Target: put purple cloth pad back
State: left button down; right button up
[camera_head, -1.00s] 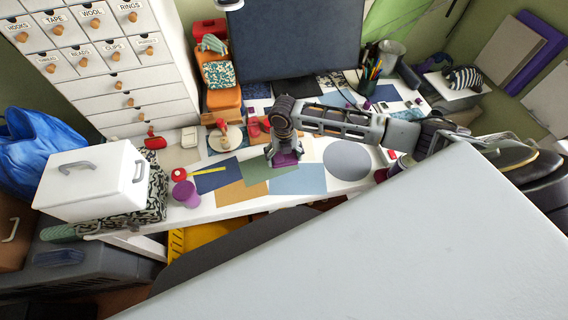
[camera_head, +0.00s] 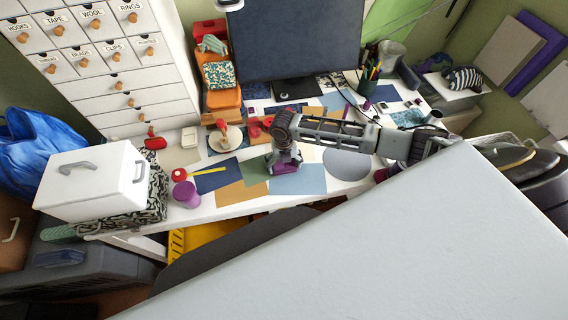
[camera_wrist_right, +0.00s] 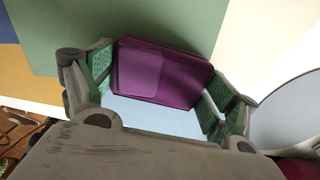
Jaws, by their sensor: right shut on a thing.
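The purple cloth pad (camera_wrist_right: 163,73) is a dark purple, rounded rectangular piece in the right wrist view. It sits between the green-lined fingers of my right gripper (camera_wrist_right: 160,88), which is shut on it. In the head view my right gripper (camera_head: 284,162) points down over the front middle of the desk, above the green and light blue sheets. The pad is mostly hidden by the fingers there. I cannot tell whether it touches the sheets below. My left gripper is not in view.
A light blue sheet (camera_head: 298,181), a tan sheet (camera_head: 243,194) and a grey round mat (camera_head: 347,164) lie around the gripper. A purple cup (camera_head: 186,193) stands at left. A monitor (camera_head: 295,40) stands behind. A large pale surface (camera_head: 380,250) fills the front right.

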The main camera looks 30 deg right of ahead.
jog(key=shift+f, duration=0.15)
jog(key=o, duration=0.7)
jog(key=shift+r+b, duration=0.3)
jog(key=shift+r, duration=5.85)
